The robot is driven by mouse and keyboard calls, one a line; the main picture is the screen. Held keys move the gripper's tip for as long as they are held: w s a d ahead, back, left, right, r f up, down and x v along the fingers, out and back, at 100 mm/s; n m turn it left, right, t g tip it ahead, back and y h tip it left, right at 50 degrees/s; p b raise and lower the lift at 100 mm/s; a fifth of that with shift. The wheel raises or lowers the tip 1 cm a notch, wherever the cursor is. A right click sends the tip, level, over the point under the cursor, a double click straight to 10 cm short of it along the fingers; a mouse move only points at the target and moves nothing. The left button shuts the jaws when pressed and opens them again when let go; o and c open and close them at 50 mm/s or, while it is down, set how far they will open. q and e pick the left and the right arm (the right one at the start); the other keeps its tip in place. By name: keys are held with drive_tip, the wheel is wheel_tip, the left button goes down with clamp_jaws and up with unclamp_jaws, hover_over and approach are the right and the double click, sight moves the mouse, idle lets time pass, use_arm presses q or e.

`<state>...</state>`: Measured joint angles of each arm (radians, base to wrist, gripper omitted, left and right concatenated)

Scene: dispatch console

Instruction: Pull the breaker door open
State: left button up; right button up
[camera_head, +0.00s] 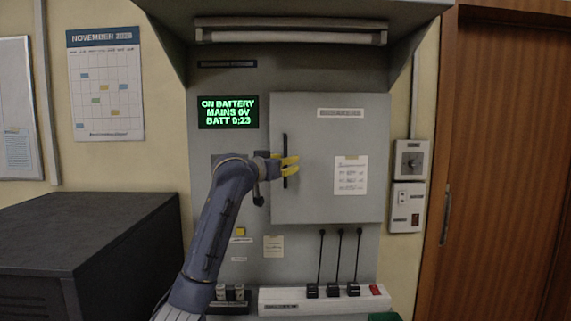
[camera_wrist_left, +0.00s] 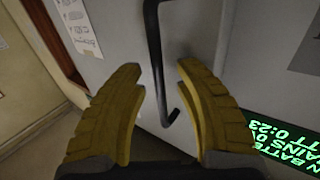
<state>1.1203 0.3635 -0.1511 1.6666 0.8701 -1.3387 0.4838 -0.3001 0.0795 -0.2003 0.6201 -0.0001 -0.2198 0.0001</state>
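The breaker door (camera_head: 330,205) is a grey panel on the console and looks shut in the head view. Its black bar handle (camera_head: 285,145) runs upright near the door's left edge. My left gripper (camera_head: 289,165) has its yellow fingers at the handle's middle in the head view. In the left wrist view the handle (camera_wrist_left: 154,50) passes between the two fingers of the left gripper (camera_wrist_left: 160,66), with gaps on both sides. The fingers are apart and not closed on it. My right gripper is not in view.
A green-lit display (camera_head: 228,112) sits left of the door. A white power strip (camera_head: 285,301) with several black plugs is below it. A dark cabinet (camera_head: 90,240) stands at left. Switch boxes (camera_head: 410,160) and a wooden door (camera_head: 510,160) are at right.

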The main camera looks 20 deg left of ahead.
use_arm(q)
clamp_jaws()
idle(0.6)
